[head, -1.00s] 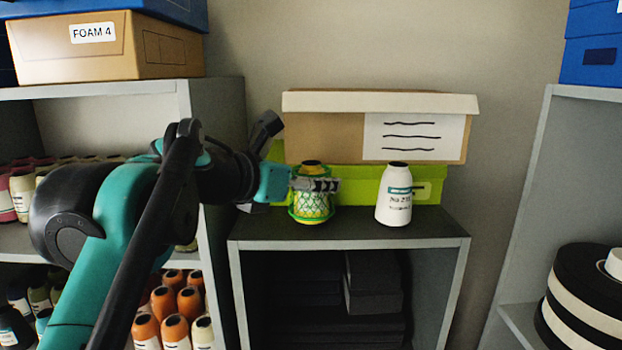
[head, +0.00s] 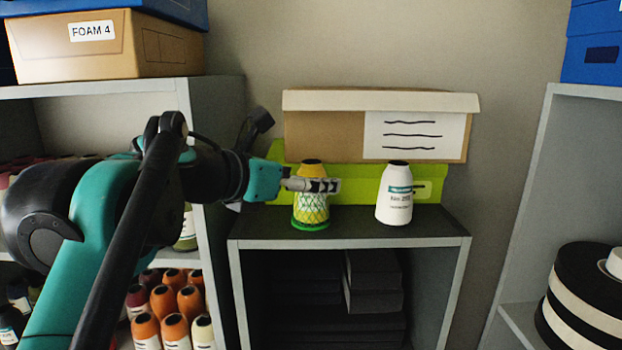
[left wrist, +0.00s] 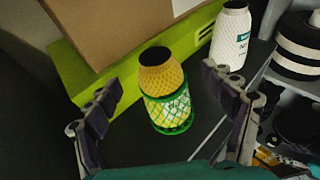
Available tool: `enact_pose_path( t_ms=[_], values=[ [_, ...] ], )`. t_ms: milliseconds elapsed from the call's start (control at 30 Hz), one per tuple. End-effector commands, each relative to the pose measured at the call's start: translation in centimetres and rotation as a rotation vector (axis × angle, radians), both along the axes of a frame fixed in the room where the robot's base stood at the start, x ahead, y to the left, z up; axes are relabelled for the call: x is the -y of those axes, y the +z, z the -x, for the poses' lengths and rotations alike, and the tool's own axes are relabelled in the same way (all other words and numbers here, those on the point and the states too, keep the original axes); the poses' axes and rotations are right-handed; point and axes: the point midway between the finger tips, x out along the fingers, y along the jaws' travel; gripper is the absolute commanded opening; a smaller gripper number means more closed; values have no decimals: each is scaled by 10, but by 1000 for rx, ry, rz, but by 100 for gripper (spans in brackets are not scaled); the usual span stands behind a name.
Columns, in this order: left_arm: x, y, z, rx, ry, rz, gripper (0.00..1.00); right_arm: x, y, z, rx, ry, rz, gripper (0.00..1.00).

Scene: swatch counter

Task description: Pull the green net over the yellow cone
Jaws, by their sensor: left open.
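The yellow cone (head: 313,171) stands upright on the dark top of the low shelf unit, with a black tip. The green net (head: 311,212) is around the lower part of the cone, with a thick green rim at the base; in the left wrist view the net (left wrist: 168,112) covers the lower half and the yellow upper part of the cone (left wrist: 160,76) is bare. My left gripper (head: 325,186) is at the cone's upper part in the head view. In the left wrist view its fingers (left wrist: 165,108) are spread wide on both sides of the cone, apart from it. My right gripper is not in view.
A white cone (head: 395,196) stands to the right on the same top. Behind are a lime green box (head: 432,190) and a brown box with a white lid (head: 325,137). Shelves with several spools (head: 172,327) are at left, a striped roll (head: 585,310) at right.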

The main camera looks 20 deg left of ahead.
Motion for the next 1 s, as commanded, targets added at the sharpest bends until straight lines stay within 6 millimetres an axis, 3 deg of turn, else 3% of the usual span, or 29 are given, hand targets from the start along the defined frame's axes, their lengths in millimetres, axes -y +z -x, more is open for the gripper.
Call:
enact_pose_path(
  t_ms=[200, 400, 600, 1000],
  values=[
    [-21, 14, 44, 1, 8, 1, 83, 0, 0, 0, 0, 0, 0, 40],
    [-33, 25, 74, 0, 5, 0, 83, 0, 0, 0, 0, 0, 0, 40],
    [-38, 30, 88, 1, 2, 1, 83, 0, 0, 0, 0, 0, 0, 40],
    [-38, 30, 90, 1, 0, 0, 83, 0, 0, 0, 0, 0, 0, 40]
  ],
)
